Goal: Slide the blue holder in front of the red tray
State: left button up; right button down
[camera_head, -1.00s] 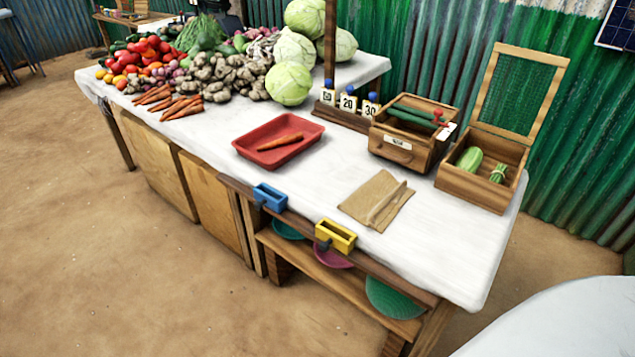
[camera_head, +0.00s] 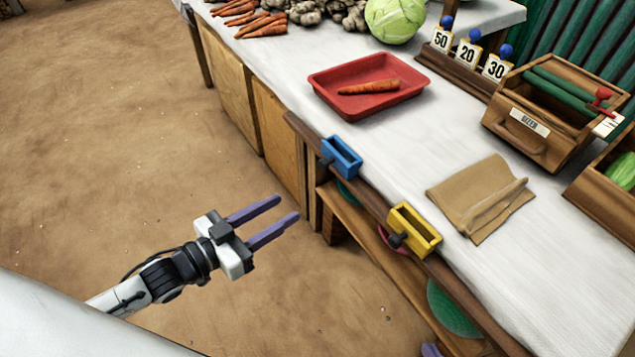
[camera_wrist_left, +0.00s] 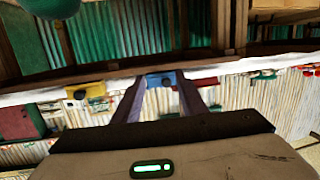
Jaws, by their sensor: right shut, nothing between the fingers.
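The blue holder (camera_head: 342,157) sits on the wooden rail along the table's front edge, its dark knob facing outward. The red tray (camera_head: 368,94) stands on the white tabletop behind it and a little right, holding a carrot (camera_head: 369,87). My left gripper (camera_head: 287,207) is open and empty in the air, left of and apart from the blue holder. In the left wrist view, the blue holder (camera_wrist_left: 160,79) shows beyond and between the open fingers. Only a purple tip of my right gripper (camera_head: 430,350) shows at the bottom edge; it is shut and empty.
A yellow holder (camera_head: 414,229) sits on the same rail (camera_head: 372,198), nearer and right of the blue one. A brown paper bag (camera_head: 480,198), a wooden drawer box (camera_head: 540,125) and number cards (camera_head: 468,53) are on the table. The rail beyond the blue holder is clear.

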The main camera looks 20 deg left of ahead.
aim_at(320, 165)
pick_arm(q)
jog(key=w+d+r+h+b, duration=0.1)
jog(key=w, duration=0.2)
jog(key=w+d+r+m+h+b, duration=0.1)
jog(key=w, duration=0.3)
jog(key=w+d+r+m+h+b, duration=0.1)
jog(key=w+d, duration=0.1)
jog(key=w, duration=0.1)
jog(key=shift+w+d+r, duration=0.1)
jog(key=shift+w+r, duration=0.05)
jog(key=shift+r, duration=0.1)
grip_shut()
